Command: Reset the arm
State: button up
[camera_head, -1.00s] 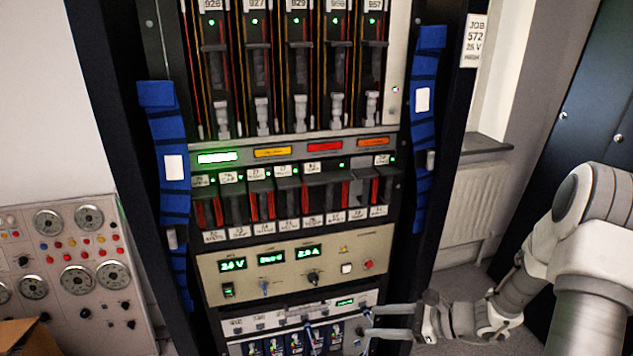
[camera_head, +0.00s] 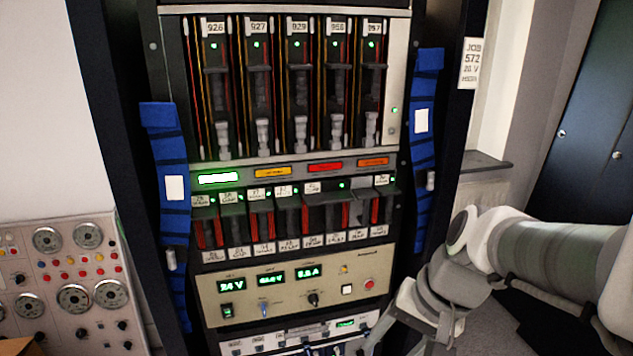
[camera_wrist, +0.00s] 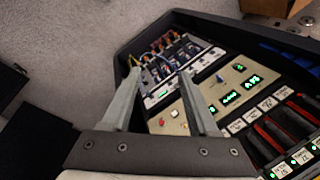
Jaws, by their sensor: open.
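My gripper (camera_wrist: 158,92) shows in the wrist view with its two grey fingers spread apart and nothing between them. The fingers point toward the lower part of the equipment rack, over the beige power supply panel (camera_wrist: 226,92) and the cable panel beside it. In the head view my arm comes in from the right and bends down in front of the rack's lower right corner. The fingertips are out of that view, below its bottom edge. The power supply panel (camera_head: 232,306) shows there with green displays, the first reading 24 V.
The dark rack frame (camera_head: 435,200) stands close on both sides of the panels, with blue straps (camera_head: 165,145) on its uprights. Loose cables (camera_wrist: 165,62) hang at the lower panel. A gauge panel (camera_head: 75,265) stands at the left. A dark cabinet (camera_head: 597,130) stands at the right.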

jog(key=s+d+r+n+t+h, duration=0.3)
jog(key=s+r+n, duration=0.1)
jog(key=s+r, duration=0.1)
jog(key=shift+s+r+n+t, duration=0.25)
jog(key=shift+r+n+t, duration=0.05)
jog(key=shift+r+n, duration=0.15)
jog(key=shift+d, duration=0.1)
dwell(1.4)
